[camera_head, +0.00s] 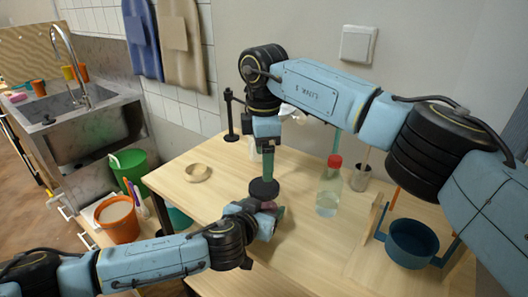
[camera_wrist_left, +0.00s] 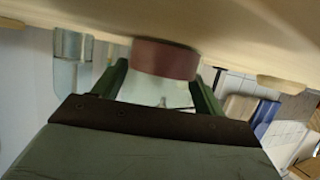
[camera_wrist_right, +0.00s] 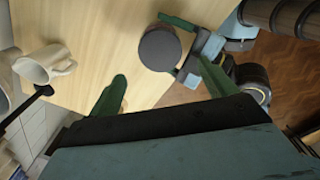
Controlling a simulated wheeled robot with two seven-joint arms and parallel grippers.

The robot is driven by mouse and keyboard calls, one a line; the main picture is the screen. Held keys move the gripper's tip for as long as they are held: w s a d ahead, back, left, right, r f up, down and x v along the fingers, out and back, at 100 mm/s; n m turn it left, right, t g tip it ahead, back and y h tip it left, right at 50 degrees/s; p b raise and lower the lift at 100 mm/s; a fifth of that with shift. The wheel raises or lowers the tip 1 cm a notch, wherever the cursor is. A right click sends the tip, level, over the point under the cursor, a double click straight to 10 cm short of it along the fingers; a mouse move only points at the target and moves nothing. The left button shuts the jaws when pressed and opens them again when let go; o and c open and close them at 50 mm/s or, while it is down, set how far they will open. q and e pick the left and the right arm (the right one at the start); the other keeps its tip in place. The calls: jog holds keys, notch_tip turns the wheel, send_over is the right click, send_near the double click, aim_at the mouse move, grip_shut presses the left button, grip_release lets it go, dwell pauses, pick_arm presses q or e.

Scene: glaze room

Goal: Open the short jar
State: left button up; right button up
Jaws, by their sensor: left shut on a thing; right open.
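The dark round lid (camera_head: 264,189) tops the jar, seen from above in the right wrist view (camera_wrist_right: 160,48). My right gripper (camera_head: 267,174) points down above the lid. In the right wrist view its fingers (camera_wrist_right: 162,78) are open and empty, the lid lying beyond the tips. Contact with the lid cannot be told.
A red-capped bottle (camera_head: 328,190) and a cup with sticks (camera_head: 360,178) stand right of the jar. A small wooden dish (camera_head: 197,173) and black stand (camera_head: 231,116) are left. A white mug (camera_wrist_right: 45,65) stands nearby.

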aim_at(263, 186)
notch_tip(263, 186, down, 7)
jog(key=shift+f, duration=0.15)
dwell(0.4)
jog(key=c, duration=1)
jog(key=n, duration=2.3)
jog(key=shift+n, duration=0.4)
